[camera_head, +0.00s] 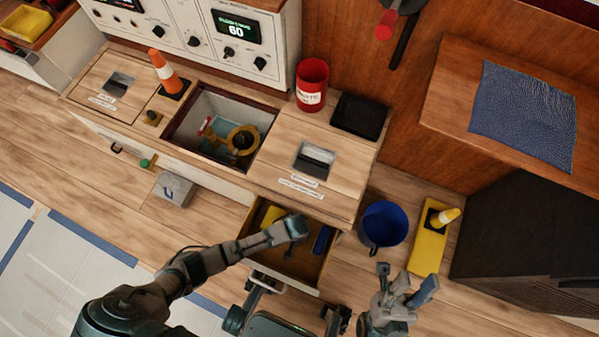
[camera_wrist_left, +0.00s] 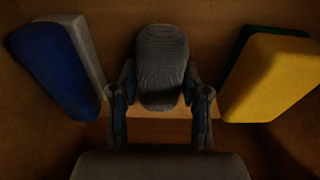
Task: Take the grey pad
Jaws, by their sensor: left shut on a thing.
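The grey pad (camera_wrist_left: 162,65) shows in the left wrist view, between the two fingers of my left gripper (camera_wrist_left: 161,95), which is shut on it. It is down inside the open wooden drawer (camera_wrist_left: 160,128). In the head view my left arm reaches into this drawer (camera_head: 272,259), and the hand hides most of the pad. A blue and grey pad (camera_wrist_left: 50,65) lies left of the fingers, and a yellow and dark green pad (camera_wrist_left: 275,80) lies right of them. My right gripper (camera_head: 405,281) is open and empty, over the floor right of the drawer.
A blue bucket (camera_head: 383,224) and a yellow block with a small cone (camera_head: 429,250) stand right of the drawer. The counter above holds a red can (camera_head: 311,84), a black tray (camera_head: 359,115) and an orange cone (camera_head: 165,72). A dark cabinet (camera_head: 530,220) stands at the right.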

